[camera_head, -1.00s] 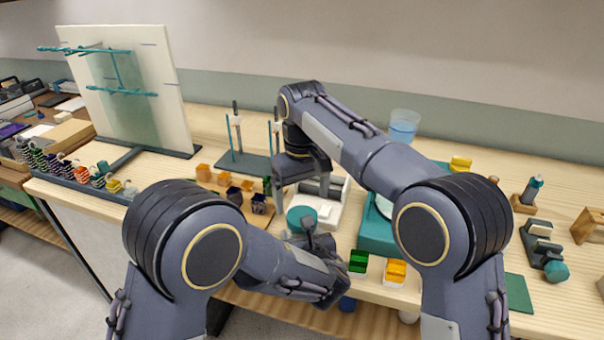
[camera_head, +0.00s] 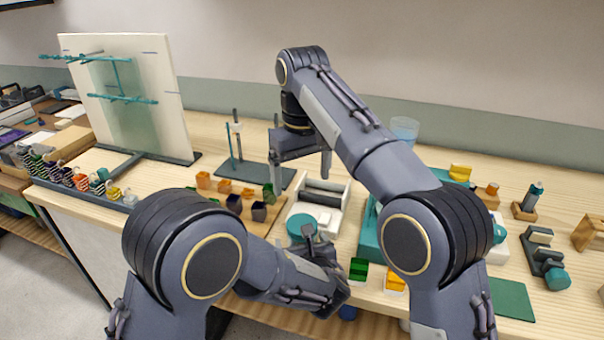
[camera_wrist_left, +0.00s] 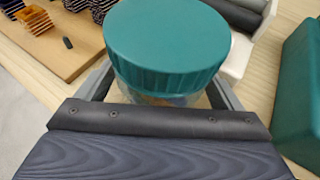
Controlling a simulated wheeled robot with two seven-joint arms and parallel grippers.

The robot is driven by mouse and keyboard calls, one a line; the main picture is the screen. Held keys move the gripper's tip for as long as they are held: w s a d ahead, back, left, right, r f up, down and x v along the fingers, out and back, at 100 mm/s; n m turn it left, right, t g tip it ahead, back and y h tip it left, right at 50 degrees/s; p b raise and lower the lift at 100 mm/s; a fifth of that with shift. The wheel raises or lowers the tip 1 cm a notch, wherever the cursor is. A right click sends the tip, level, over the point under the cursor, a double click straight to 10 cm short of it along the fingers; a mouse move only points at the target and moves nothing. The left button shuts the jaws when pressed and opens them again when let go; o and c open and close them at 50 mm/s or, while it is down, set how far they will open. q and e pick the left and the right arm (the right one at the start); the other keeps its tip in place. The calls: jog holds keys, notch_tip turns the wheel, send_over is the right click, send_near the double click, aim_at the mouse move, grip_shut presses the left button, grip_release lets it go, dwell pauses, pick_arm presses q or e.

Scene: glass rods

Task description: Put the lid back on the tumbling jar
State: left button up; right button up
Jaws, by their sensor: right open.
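The tumbling jar is a clear glass jar (camera_wrist_left: 165,99) with small coloured contents, seen low in the left wrist view. Its teal ribbed lid (camera_wrist_left: 168,40) sits on top and looks level; whether it is fully seated I cannot tell. My right gripper (camera_head: 301,170) is open and empty, above and behind the jar.
A white tray with dark rollers (camera_head: 332,192) stands behind the jar. A wooden board with small coloured blocks (camera_head: 255,226) lies to its left. A teal box (camera_head: 368,235) stands to its right, with green and yellow holders (camera_head: 358,270) in front. A rod stand (camera_head: 233,170) is behind.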

aim_at(302, 240)
pick_arm(q)
jog(key=v, duration=0.7)
jog(key=shift+s+d+r, duration=0.1)
jog(key=shift+s+r, duration=0.05)
jog(key=shift+s, duration=0.2)
